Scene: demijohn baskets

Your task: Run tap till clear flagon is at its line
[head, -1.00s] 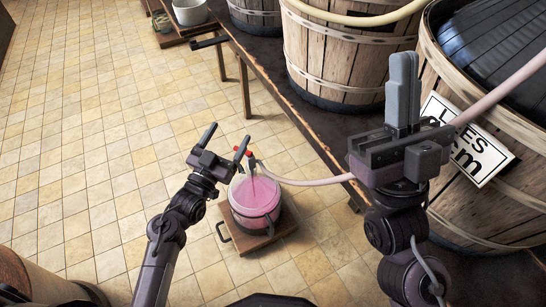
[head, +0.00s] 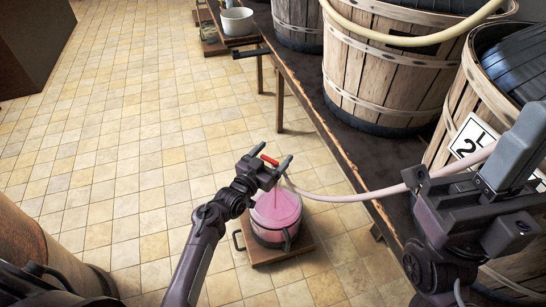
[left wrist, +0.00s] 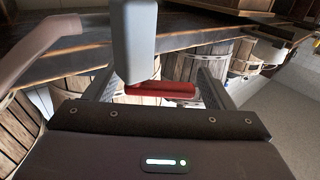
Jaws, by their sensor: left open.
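The clear flagon (head: 277,212) stands upright on the floor side of the bench, with pink liquid inside. Its fill line is too small to make out. A thin pink stream falls into it from the tap. The tap's red handle (head: 269,159) is at the end of a pink hose (head: 350,197). My left gripper (head: 273,159) is open, its fingers on either side of the red handle, which also lies between the fingers in the left wrist view (left wrist: 160,90). My right gripper (head: 522,135) is at the far right with its grey fingers together, apart from the flagon.
The flagon's low wooden stand (head: 298,250) is on the tiled floor. A long dark bench (head: 330,145) carries wooden tubs (head: 385,75), one with a white sign (head: 470,140). A white bucket (head: 237,21) stands at the back. Floor on the left is mostly clear.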

